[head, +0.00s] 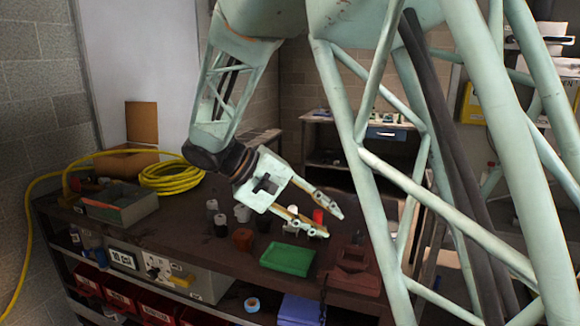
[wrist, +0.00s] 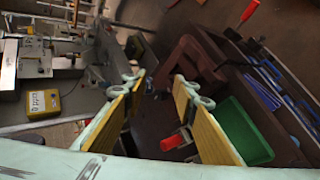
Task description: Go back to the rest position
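My gripper (head: 333,224) is open and reaches down and to the right over the brown workbench (head: 205,240) in the head view. Its two fingers, with yellow inner faces, also show apart in the wrist view (wrist: 161,85). Nothing is held between the fingertips. A small red-topped item (head: 318,216) shows between the fingers in the head view. A red item (wrist: 171,143) also shows beside the right finger in the wrist view; whether it touches the finger I cannot tell.
A green tray (head: 288,259) and a reddish-brown block (head: 355,270) are on the bench near the gripper. Small grey and white cylinders (head: 221,225), a coiled yellow hose (head: 170,177) and a grey open box (head: 120,205) are to the left. Another bench (head: 330,118) stands behind.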

